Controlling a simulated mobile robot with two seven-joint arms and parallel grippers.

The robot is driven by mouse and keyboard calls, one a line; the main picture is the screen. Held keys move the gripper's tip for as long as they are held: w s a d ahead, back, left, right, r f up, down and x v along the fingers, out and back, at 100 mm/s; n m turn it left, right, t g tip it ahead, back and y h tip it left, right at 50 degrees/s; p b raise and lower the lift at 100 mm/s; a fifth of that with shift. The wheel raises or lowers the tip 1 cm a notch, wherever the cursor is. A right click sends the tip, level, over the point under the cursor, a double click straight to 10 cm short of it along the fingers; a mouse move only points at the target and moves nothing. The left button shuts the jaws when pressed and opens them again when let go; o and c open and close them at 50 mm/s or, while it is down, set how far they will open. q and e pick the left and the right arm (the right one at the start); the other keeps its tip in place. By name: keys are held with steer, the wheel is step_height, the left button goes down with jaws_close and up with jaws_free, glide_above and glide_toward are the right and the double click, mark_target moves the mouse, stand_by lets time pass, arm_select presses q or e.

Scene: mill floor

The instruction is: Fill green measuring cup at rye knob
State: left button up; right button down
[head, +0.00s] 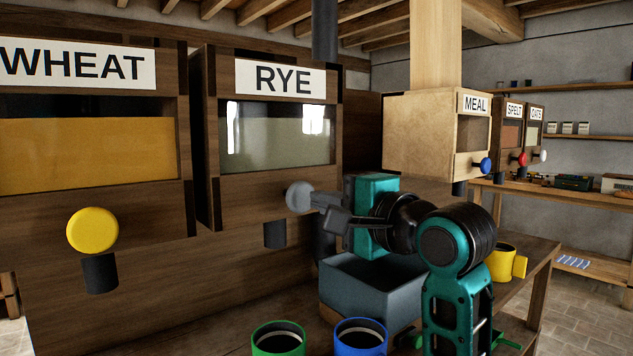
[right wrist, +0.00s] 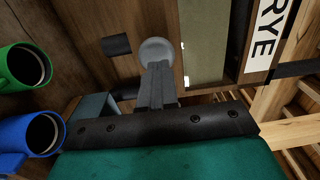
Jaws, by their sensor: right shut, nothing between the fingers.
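The rye bin (head: 282,130) has a grey round knob (head: 298,196) and a dark spout (head: 275,235) below it. My right gripper (head: 322,208) is shut and empty, its fingertips right at the knob. In the right wrist view the shut fingers (right wrist: 157,72) point at the grey knob (right wrist: 157,50); I cannot tell whether they touch it. The green measuring cup (head: 279,340) stands upright at the bottom of the head view, nearer to me than the spout. It also shows at the left in the right wrist view (right wrist: 12,72). My left gripper is not in view.
A blue cup (head: 360,340) stands right of the green one. A blue-grey open box (head: 370,292) sits under my right gripper. A yellow cup (head: 506,262) is farther right. The wheat bin's yellow knob (head: 92,230) is at the left; meal, spelt and oats bins are at the right.

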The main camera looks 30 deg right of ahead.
mark_target(304, 195)
steer(key=shift+w+f, duration=0.15)
steer(key=shift+w, duration=0.95)
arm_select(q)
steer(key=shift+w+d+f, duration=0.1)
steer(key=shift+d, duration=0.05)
arm_select(e)
steer(key=shift+w+a, duration=0.1)
steer(key=shift+w, duration=0.15)
steer(key=shift+w, duration=0.2)
steer(key=shift+w+a+r+p, duration=0.1)
steer(key=shift+w+r+p, duration=0.05)
steer(key=shift+w+p, duration=0.35)
steer(key=shift+w+r+p, duration=0.1)
steer(key=shift+w+p, duration=0.3)
steer(key=shift+w, duration=0.2)
steer(key=shift+w+f, duration=0.1)
steer(key=shift+w, duration=0.2)
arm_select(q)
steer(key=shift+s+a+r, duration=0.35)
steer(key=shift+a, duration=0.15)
